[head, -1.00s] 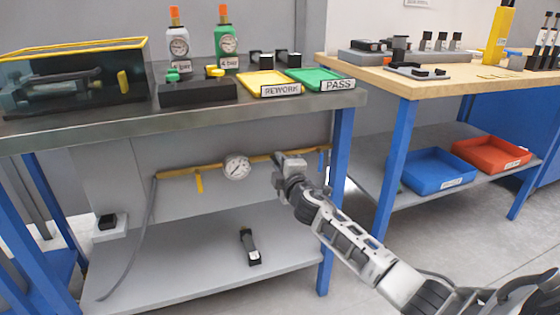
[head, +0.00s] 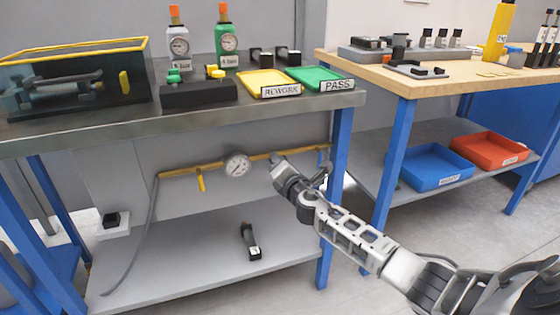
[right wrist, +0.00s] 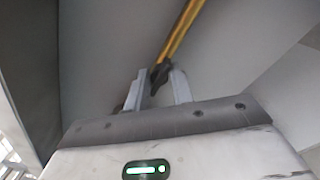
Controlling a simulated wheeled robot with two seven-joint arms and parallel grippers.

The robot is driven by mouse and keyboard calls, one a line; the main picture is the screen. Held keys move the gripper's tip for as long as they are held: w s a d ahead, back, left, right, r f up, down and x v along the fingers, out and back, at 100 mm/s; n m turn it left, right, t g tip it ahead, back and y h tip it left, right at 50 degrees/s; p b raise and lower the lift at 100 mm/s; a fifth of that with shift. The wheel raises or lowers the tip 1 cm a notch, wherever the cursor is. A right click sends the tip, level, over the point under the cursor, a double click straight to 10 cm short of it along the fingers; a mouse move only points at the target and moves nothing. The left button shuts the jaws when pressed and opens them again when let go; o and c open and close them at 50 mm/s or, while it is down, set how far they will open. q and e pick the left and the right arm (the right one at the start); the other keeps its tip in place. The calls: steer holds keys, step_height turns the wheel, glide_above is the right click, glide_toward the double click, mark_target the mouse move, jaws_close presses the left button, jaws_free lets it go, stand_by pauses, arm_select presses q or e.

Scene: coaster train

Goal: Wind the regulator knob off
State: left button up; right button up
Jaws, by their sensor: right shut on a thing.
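A yellow pipe (head: 262,157) runs under the left bench, with a round white gauge (head: 237,165) and a yellow lever (head: 200,182) on it. My right gripper (head: 276,162) is at the pipe, just right of the gauge. In the right wrist view its two fingers (right wrist: 160,88) are closed around a small dark knob (right wrist: 159,74) at the yellow pipe. The knob is mostly hidden by the fingers there, and hidden by the gripper in the head view. My left gripper is not in view.
A grey hose (head: 147,230) hangs from the pipe's left end. A black device (head: 250,241) lies on the lower shelf (head: 190,262). The blue bench leg (head: 334,205) stands close to my right arm. The bench top (head: 130,117) is above the gripper.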

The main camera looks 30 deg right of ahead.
steer(key=shift+o, duration=0.2)
steer(key=shift+f+n, duration=0.25)
steer(key=shift+n, duration=0.15)
steer(key=shift+o, duration=0.3)
steer(key=o, duration=0.9)
steer(key=shift+r, duration=0.15)
steer(key=shift+p+v, duration=1.35)
steer(key=shift+v, duration=6.65)
steer(key=shift+d, duration=0.1)
